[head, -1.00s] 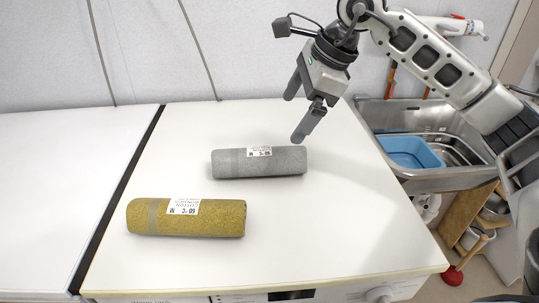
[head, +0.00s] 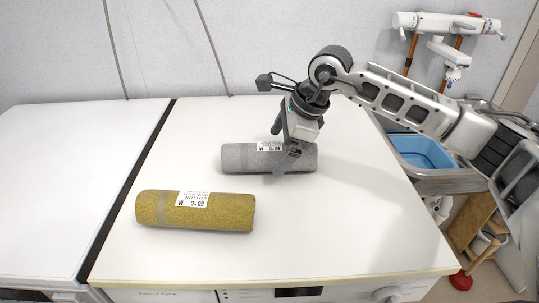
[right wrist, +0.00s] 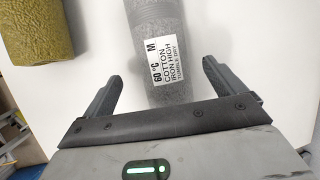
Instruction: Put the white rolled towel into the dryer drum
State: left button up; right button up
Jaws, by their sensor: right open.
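A grey rolled towel (head: 240,158) with a white care label lies on the white machine top. No clearly white towel shows; this grey one is the lightest. My right gripper (head: 280,148) is over the grey towel, pointing down, fingers open. In the right wrist view, the grey towel (right wrist: 165,30) runs up between the open fingers (right wrist: 160,85), its labelled end nearest the gripper, not clamped. An olive-yellow rolled towel (head: 222,213) lies nearer the front left; it also shows in the right wrist view (right wrist: 35,30). The dryer drum is not visible. My left gripper is out of view.
The machine top (head: 350,235) is clear at the front and right. Another white top (head: 60,190) adjoins at left across a dark gap. A metal sink with a blue basin (head: 422,152) is at right. A wall stands behind.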

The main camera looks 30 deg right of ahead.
aim_at(278, 146)
jog(key=shift+x, duration=1.55)
jog(key=shift+w+r, duration=0.1)
jog(key=shift+w, duration=0.1)
jog(key=c, duration=1.2)
jog(key=shift+c, duration=0.2)
jog(key=shift+r, duration=0.1)
